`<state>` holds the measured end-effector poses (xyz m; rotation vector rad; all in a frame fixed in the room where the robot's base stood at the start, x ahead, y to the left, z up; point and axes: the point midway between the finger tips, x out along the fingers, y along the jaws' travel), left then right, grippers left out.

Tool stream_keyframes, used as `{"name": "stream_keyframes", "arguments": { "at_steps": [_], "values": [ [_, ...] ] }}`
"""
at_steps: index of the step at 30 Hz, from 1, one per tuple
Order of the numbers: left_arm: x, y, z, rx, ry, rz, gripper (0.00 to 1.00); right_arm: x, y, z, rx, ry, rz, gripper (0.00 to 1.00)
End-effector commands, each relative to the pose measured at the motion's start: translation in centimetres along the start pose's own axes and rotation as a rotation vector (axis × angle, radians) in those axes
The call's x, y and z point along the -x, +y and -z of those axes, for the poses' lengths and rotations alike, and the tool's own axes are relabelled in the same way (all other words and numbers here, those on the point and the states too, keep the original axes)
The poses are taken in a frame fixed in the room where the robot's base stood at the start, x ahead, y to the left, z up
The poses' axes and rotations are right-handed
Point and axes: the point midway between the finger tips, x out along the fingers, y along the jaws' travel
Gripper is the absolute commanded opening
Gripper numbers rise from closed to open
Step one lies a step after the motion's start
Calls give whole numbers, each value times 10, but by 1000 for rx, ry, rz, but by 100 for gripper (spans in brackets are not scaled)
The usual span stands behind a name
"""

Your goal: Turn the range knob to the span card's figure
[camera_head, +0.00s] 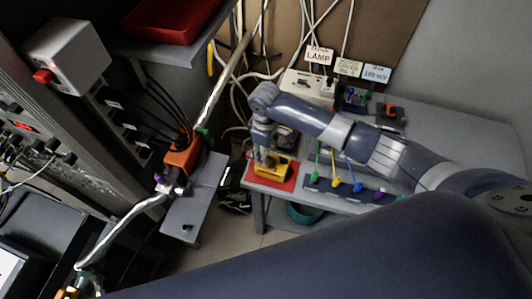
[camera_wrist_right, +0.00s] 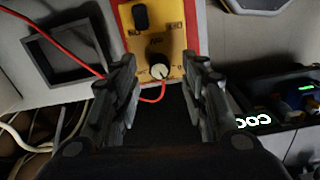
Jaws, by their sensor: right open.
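The range knob (camera_wrist_right: 158,68), dark with a pale round face, sits on a yellow box (camera_wrist_right: 171,43); its pointer setting is too small to read. The yellow box (camera_head: 272,168) rests on a red mat (camera_head: 288,184) at the table's near left corner. My right gripper (camera_wrist_right: 161,64) is open, a finger on each side of the knob in the picture, with gaps on both sides. It is over the box in the head view (camera_head: 262,157). Three cards stand at the back; the light blue one (camera_head: 376,74) is perhaps the span card, its figure unclear. My left gripper is not visible.
A red wire (camera_wrist_right: 52,38) runs by the knob. A square dark tray (camera_wrist_right: 66,52) lies left of the box in the wrist view. A rack with blue, yellow and green-handled items (camera_head: 345,188) stands right of the box. A black bin (camera_wrist_right: 270,108) is at the wrist view's right.

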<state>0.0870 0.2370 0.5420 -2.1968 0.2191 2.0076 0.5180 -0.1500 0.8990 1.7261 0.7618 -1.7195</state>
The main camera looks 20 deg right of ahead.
Motion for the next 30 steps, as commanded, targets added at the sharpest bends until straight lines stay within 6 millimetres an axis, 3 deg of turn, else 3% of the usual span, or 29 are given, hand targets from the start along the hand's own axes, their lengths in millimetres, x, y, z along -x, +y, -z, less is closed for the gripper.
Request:
{"name": "stream_keyframes", "arguments": {
  "at_steps": [6,13,18,30],
  "values": [
    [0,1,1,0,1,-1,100,49,1,1,1,4,-3,41],
    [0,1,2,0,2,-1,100,86,1,0,-1,1,-2,41],
    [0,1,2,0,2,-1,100,97,0,-1,-1,-1,-1,41],
    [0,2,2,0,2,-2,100,98,0,-1,-1,-1,-1,41]
  ]
}}
